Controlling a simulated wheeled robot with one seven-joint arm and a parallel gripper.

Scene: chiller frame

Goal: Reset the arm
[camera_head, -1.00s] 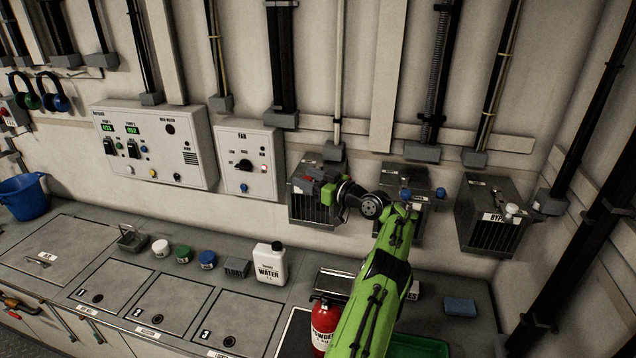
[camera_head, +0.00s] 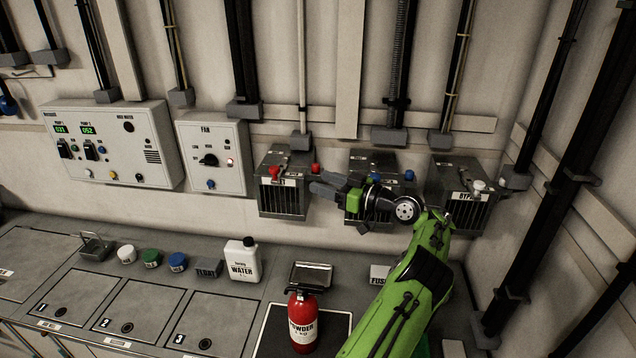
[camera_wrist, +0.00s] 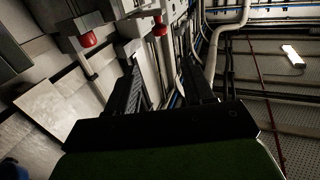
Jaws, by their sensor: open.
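My gripper (camera_head: 318,189) is in front of the wall boxes in the head view, its fingers pointing left toward the box with red knobs (camera_head: 284,198). The fingers end near that box's right side; whether they touch it I cannot tell. My green arm reaches up from the lower right and partly covers the middle box with blue knobs (camera_head: 378,165). In the wrist view the two dark fingers (camera_wrist: 165,85) stand apart with nothing between them. Red knobs (camera_wrist: 88,40) show at the upper left there.
A bypass box with a white knob (camera_head: 462,190) is right of my arm. The fan panel (camera_head: 212,150) hangs at the left. A red powder extinguisher (camera_head: 303,325) and a white water bottle (camera_head: 242,262) stand on the counter below. Black pipes run down the right wall.

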